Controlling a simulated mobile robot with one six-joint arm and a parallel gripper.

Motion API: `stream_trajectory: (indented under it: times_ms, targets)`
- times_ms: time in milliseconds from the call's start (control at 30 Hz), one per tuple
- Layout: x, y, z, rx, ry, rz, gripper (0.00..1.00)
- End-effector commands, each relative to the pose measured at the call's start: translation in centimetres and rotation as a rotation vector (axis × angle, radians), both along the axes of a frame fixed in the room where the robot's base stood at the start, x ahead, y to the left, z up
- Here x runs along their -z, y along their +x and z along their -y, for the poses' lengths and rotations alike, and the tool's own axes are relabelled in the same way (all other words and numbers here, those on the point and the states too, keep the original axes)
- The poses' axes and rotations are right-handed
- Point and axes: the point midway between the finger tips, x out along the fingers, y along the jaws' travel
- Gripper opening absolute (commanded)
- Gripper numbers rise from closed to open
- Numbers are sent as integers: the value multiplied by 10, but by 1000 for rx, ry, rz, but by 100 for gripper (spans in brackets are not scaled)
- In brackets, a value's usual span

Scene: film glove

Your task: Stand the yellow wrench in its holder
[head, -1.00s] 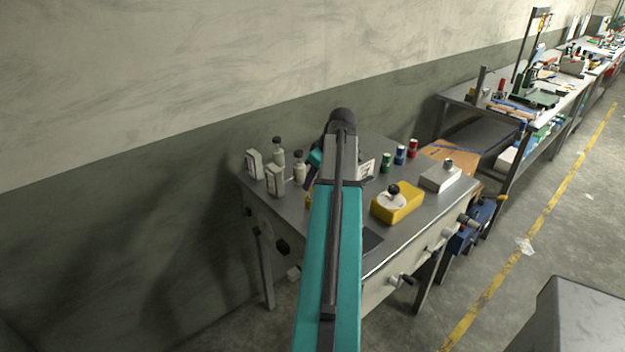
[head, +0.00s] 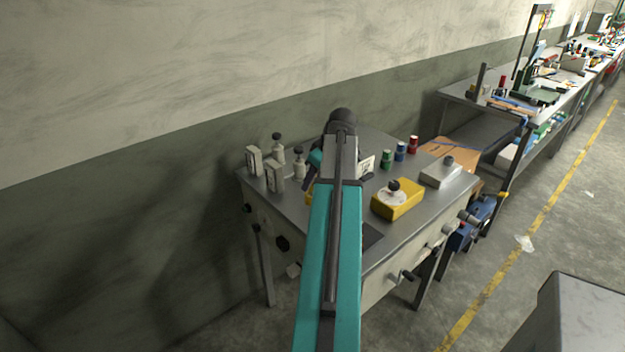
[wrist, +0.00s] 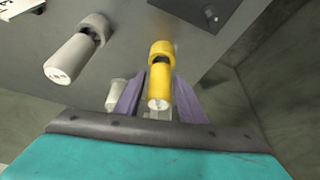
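The yellow wrench (wrist: 160,75) shows in the wrist view, with a rounded, hooked head at its far end and a pale round face at its near end. In the head view my gripper is hidden behind my teal arm, and only a bit of yellow (head: 311,199) shows beside the arm. I cannot make out the wrench's holder for certain in either view.
A grey hooked piece (wrist: 76,50) lies left of the wrench in the wrist view. On the metal table (head: 425,215) are pale bottles (head: 298,168), white boxes (head: 274,177), a yellow block (head: 397,199), small spools (head: 400,152) and a grey block (head: 440,173).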

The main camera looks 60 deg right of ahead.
Motion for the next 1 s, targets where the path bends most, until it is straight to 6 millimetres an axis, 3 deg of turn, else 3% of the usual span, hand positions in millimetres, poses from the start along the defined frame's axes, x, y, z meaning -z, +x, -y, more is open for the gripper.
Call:
stream_trajectory:
  times_ms: [567, 1000]
  targets:
    - [-6, -3, 0, 0, 0, 0, 47]
    - [-46, -19, -1, 1, -2, 1, 47]
